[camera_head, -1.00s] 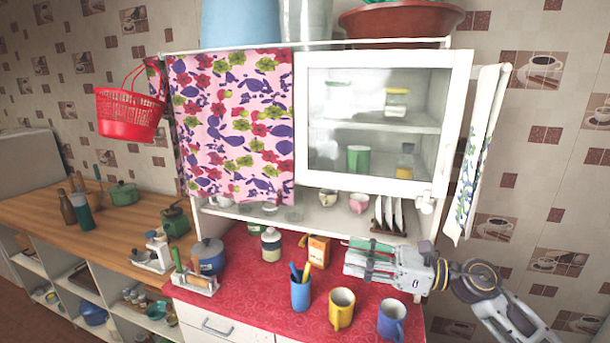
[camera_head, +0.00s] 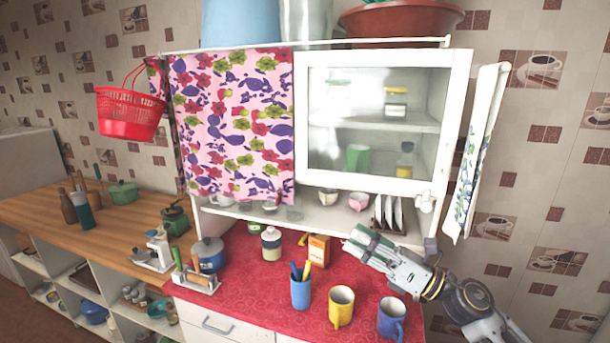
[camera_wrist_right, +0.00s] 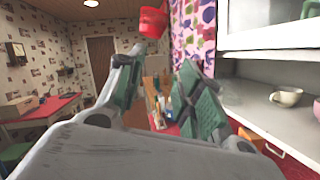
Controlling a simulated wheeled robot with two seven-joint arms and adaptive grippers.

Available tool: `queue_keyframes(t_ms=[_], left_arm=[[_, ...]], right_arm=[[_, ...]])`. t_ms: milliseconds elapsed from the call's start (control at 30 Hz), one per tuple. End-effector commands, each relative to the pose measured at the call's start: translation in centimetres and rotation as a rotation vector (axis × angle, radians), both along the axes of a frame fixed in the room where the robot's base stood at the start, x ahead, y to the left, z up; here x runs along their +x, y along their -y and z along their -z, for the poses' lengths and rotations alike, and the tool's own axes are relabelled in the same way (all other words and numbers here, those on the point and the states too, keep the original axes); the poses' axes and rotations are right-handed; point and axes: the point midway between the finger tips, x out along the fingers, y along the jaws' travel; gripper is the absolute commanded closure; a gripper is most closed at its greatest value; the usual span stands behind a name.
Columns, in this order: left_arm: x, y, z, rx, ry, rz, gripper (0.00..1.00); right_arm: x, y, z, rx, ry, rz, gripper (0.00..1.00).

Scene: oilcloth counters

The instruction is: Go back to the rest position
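My right gripper (camera_head: 360,243) is in the head view, above the right part of the red counter, pointing up and left. In the right wrist view my right gripper (camera_wrist_right: 160,72) has its two green-padded fingers apart, with nothing held between them. My left gripper is not in view.
An orange box (camera_head: 318,250) and a plate rack (camera_head: 389,216) are close by. The glass-fronted cabinet (camera_head: 459,125) hangs above.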

Motion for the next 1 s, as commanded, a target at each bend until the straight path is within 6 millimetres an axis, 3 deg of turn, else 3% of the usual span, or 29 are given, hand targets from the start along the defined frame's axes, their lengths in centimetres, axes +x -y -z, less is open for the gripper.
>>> queue_keyframes(t_ms=[233, 467, 767, 1000], left_arm=[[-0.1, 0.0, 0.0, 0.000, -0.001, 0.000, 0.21], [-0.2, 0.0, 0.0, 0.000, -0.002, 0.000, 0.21], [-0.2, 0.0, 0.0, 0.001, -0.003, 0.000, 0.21], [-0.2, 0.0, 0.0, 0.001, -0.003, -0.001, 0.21]], right_arm=[[1.6, 2.2, -0.3, 0.295, -0.203, 0.110, 0.64], [3.0, 5.0, 1.1, 0.561, -0.405, 0.217, 0.64], [4.0, 9.0, 5.5, 0.895, -0.680, 0.367, 0.64], [3.4, 11.7, 10.8, 1.152, -0.904, 0.500, 0.64]])
